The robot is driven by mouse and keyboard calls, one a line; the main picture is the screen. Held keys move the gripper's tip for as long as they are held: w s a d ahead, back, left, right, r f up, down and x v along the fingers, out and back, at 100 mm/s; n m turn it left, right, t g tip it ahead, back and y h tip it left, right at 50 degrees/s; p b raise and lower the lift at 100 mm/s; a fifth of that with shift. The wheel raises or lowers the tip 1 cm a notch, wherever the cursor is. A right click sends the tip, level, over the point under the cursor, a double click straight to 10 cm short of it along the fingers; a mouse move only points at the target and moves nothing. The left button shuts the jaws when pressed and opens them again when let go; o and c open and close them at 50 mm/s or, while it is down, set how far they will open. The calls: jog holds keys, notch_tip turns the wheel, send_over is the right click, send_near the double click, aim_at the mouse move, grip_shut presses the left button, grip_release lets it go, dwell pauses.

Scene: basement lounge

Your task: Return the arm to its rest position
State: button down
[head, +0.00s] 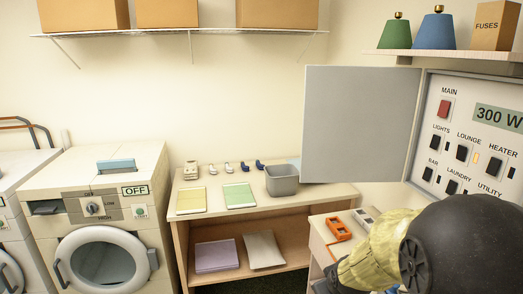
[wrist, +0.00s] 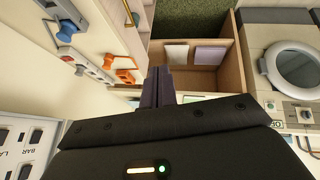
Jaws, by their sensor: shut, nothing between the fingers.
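My gripper (wrist: 157,86) shows in the wrist view with its dark fingers together and nothing between them. It points over the floor near the open shelf of the workbench. In the head view my arm fills the lower right corner, in front of the low cabinet and below the breaker panel (head: 468,135). The fingers cannot be made out in the head view, where the arm hides that area.
The panel's grey door (head: 360,122) stands open. An orange tool (head: 338,228) lies on the low cabinet (head: 318,232) beside my arm. The workbench (head: 315,196) holds a grey bin (head: 282,181). A washer (head: 100,215) stands left. Green carpet (wrist: 190,18) shows in the wrist view.

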jog(key=s+a+f+m+g, duration=0.1)
jog(key=s+a+m+g, duration=0.1)
jog(key=s, duration=1.1)
jog(key=shift+s+a+f+m+g, duration=0.15)
jog(key=shift+s+f+m+g, duration=0.15)
jog(key=shift+m+g, duration=0.7)
jog(key=shift+w+p, duration=0.2)
jog(key=shift+p, duration=0.1)
dwell(0.6)
